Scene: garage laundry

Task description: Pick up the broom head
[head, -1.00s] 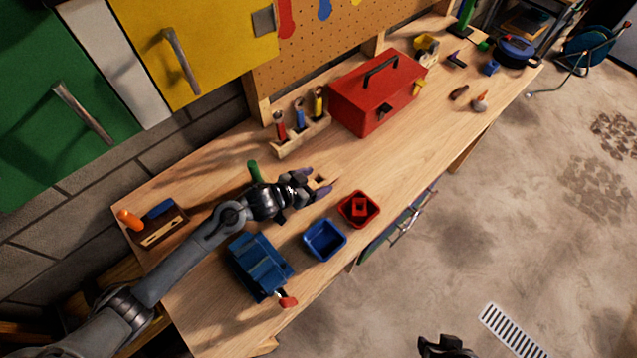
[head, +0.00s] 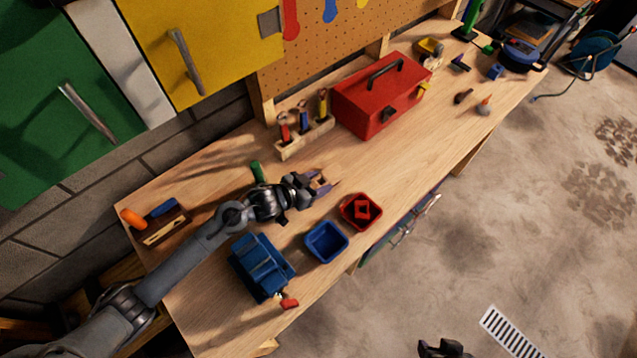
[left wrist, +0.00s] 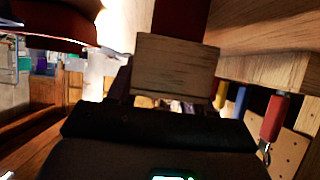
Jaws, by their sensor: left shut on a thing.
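My left gripper (head: 321,183) is over the workbench, behind the red bin, with its two purplish fingers close together. It is shut on a small pale wooden block (left wrist: 175,68), which fills the space between the fingers in the left wrist view. In the head view the block is small and mostly hidden by the fingers. I cannot tell whether it is the broom head; no bristles show. I cannot tell whether it touches the bench. My right gripper (head: 443,348) shows as a dark shape at the bottom edge, over the floor; its fingers are unclear.
On the workbench (head: 400,145) stand a red bin (head: 377,218), a blue bin (head: 326,255) and a blue vise (head: 262,268) near the front edge. A red toolbox (head: 365,113) and a wooden tool holder (head: 303,142) stand behind. The bench right of the gripper is clear.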

